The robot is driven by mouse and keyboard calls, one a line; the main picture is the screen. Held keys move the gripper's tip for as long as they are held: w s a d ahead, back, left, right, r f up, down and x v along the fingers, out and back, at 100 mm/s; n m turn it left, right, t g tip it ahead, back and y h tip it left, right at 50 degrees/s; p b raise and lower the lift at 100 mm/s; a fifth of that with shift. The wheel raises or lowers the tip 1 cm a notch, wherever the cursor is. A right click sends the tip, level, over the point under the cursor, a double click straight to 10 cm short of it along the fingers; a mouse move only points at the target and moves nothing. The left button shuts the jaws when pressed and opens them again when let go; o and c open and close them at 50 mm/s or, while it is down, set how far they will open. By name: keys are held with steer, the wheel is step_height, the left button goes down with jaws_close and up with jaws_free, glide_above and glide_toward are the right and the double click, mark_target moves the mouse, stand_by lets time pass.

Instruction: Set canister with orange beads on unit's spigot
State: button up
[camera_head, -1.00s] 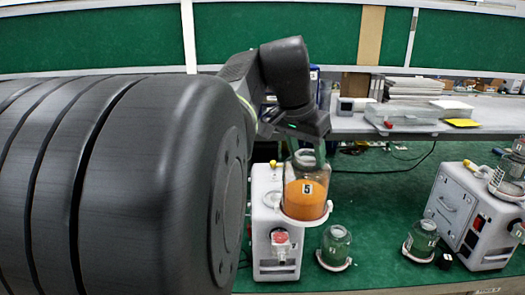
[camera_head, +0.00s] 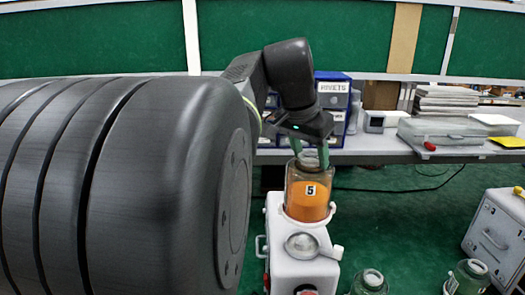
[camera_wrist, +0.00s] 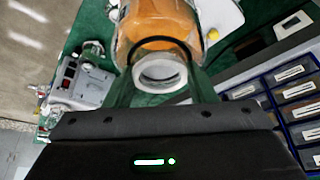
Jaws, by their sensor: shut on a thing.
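The canister with orange beads (camera_head: 307,198) is a clear jar with a "5" label and a white ring with a small tab low around it. In the head view it is upright above the back of the white unit (camera_head: 291,268); I cannot tell whether it touches it. My gripper (camera_head: 310,158) is shut on the jar's neck from above. The wrist view shows the neck (camera_wrist: 160,74) between the fingers, with the orange beads (camera_wrist: 157,22) beyond. A round metallic disc (camera_head: 302,245) shows on the unit's top, in front of the canister. I cannot make out a spigot for certain.
Greenish jars stand on the green surface, one right of the unit (camera_head: 370,283) and one farther right (camera_head: 468,278). Another grey unit (camera_head: 497,238) is at the right edge. Behind are a bench with a clear box (camera_head: 440,132) and blue drawers marked RIVETS (camera_head: 334,100).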

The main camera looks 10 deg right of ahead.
mark_target(306, 191)
steer(key=shift+f+b, duration=2.45)
steer(key=shift+f, duration=0.9)
steer(key=shift+f+b, duration=0.85)
steer(key=shift+f, duration=0.65)
steer(key=o, duration=1.5)
steer(key=shift+s, duration=0.1)
steer(key=v, duration=1.3)
steer(key=shift+s+a+r, duration=0.1)
steer(key=shift+a+r, duration=0.15)
steer(key=shift+r, duration=0.05)
